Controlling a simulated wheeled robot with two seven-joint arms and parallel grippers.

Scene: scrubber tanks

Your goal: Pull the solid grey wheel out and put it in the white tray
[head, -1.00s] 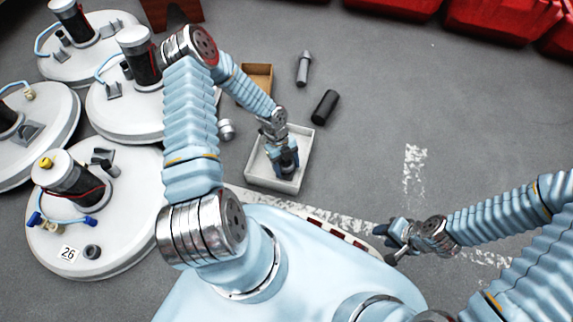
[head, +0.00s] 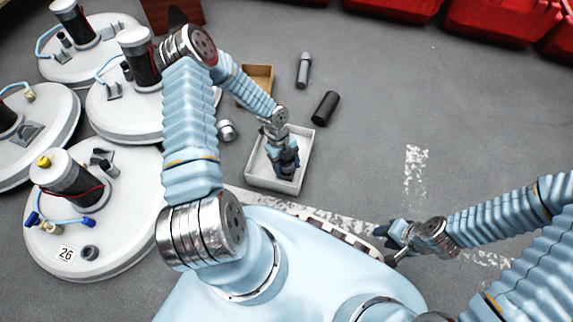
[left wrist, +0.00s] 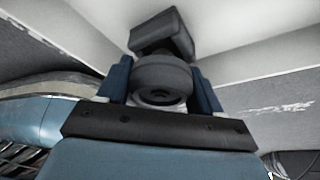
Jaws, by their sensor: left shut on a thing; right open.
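The white tray (head: 303,160) stands on the floor in the middle of the head view. My left gripper (head: 285,172) points down inside the tray. In the left wrist view my left gripper (left wrist: 163,85) has its blue fingers on both sides of a grey wheel (left wrist: 163,75) and is shut on it. A dark grey block-like part (left wrist: 160,32) shows just beyond the wheel; I cannot tell if it is joined to it. The tray also shows in the left wrist view (left wrist: 230,30). My right gripper (head: 393,240) is open and empty at the lower right, above the floor.
Several round white tank lids stand at the left, one marked 26 (head: 65,254) with a small grey ring (head: 90,252) on it. A brown box (head: 258,78), a black cylinder (head: 325,108), a grey bottle-like part (head: 303,70) and a silver part (head: 227,130) lie near the tray.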

